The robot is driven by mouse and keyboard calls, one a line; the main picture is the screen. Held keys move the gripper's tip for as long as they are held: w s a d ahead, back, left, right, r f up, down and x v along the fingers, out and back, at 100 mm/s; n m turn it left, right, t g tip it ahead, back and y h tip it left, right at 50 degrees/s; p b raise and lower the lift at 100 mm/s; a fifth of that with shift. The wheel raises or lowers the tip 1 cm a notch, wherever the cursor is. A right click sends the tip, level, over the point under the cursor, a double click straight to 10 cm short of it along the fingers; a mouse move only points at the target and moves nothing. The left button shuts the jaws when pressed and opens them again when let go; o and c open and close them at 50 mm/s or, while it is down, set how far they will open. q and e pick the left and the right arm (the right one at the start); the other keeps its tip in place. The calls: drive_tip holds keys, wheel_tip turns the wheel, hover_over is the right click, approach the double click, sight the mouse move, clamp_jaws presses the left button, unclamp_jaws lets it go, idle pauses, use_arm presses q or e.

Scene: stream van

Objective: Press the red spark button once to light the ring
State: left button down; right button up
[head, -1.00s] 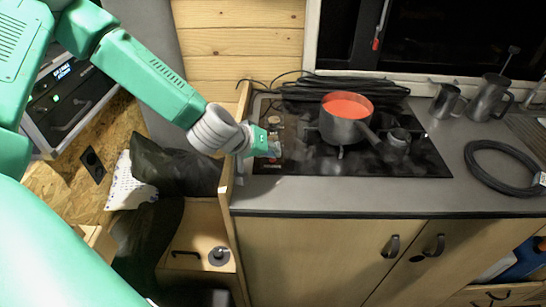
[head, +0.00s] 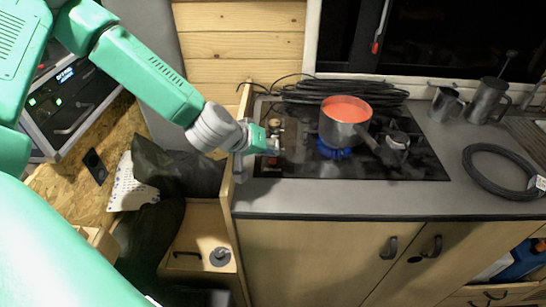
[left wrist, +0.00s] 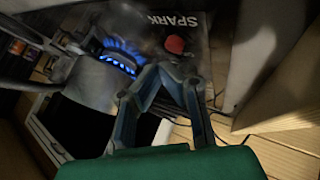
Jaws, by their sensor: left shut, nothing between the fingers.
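The red spark button (left wrist: 175,44) shows in the left wrist view on the dark hob panel beside the printed word SPARK. My left gripper (left wrist: 172,72) is shut and empty, its fingertips just short of the button in that picture; I cannot tell whether they touch it. In the head view my left gripper (head: 273,146) is over the left edge of the hob (head: 415,168), and I cannot make out the button clearly there. The ring burns with a blue flame (head: 333,152), also seen in the left wrist view (left wrist: 118,60). My right gripper is not in view.
A pot of red soup (head: 345,133) stands over the lit ring. A moka pot (head: 395,150) stands to its right. A black cable coil (head: 335,92) lies behind the hob, another (head: 495,170) to its right. A wooden side panel (head: 232,150) rises left of the hob.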

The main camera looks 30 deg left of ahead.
sight(272, 160)
use_arm(q)
wheel_tip(272, 160, up, 5)
drive_tip(key=p, duration=0.4)
drive_tip(key=shift+p, duration=0.35)
idle(0.7)
